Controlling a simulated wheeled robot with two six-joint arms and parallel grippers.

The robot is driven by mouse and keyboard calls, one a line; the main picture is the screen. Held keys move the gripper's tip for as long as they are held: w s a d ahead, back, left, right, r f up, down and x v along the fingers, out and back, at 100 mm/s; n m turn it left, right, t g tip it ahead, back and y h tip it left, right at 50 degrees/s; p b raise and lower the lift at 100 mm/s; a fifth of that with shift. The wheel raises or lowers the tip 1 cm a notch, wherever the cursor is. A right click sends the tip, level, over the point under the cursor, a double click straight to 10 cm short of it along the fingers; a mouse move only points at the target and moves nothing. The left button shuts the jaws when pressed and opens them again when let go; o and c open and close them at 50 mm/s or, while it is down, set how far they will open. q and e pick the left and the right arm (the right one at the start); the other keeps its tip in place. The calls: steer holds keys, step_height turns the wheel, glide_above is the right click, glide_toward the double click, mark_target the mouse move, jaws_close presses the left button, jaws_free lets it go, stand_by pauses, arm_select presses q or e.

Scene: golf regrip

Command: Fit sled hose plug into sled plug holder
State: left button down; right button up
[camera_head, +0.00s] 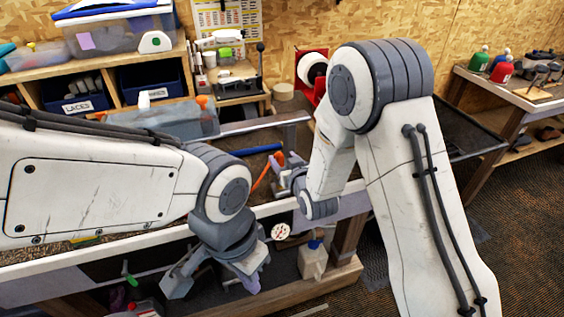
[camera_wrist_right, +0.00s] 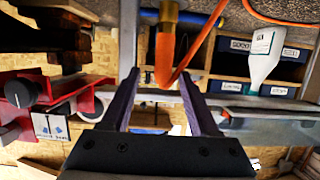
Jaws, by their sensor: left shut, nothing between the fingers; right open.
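An orange hose (camera_wrist_right: 165,58) hangs from a brass-coloured fitting (camera_wrist_right: 168,12) at the top of the right wrist view. I cannot tell for certain which part is the sled hose plug. My right gripper (camera_wrist_right: 160,76) is open; the hose appears between its purple fingertips, and nothing is gripped. In the head view, the orange hose (camera_head: 262,174) shows just left of my right gripper (camera_head: 280,180), above the bench. My left gripper (camera_head: 250,281) is shut and empty, pointing down in front of the bench's front edge. I cannot make out the plug holder.
A blue bar (camera_head: 257,149) lies above the bench near the hose. Labelled blue bins (camera_head: 80,105) and a lidded clear box (camera_head: 120,35) stand at the back left. A red device (camera_head: 310,75) stands behind my right arm. A white jug (camera_head: 313,262) sits on the lower shelf.

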mark_target(278, 155)
steer(key=p+x, duration=0.2)
steer(key=x, duration=0.2)
steer(key=shift+w+a+f+p, duration=0.15)
steer(key=shift+a+f+p, duration=0.05)
steer(key=shift+f+p, duration=0.1)
steer(key=shift+w+a+f, duration=0.15)
steer(key=shift+w+f, duration=0.1)
steer(key=shift+w, duration=0.25)
jaws_close()
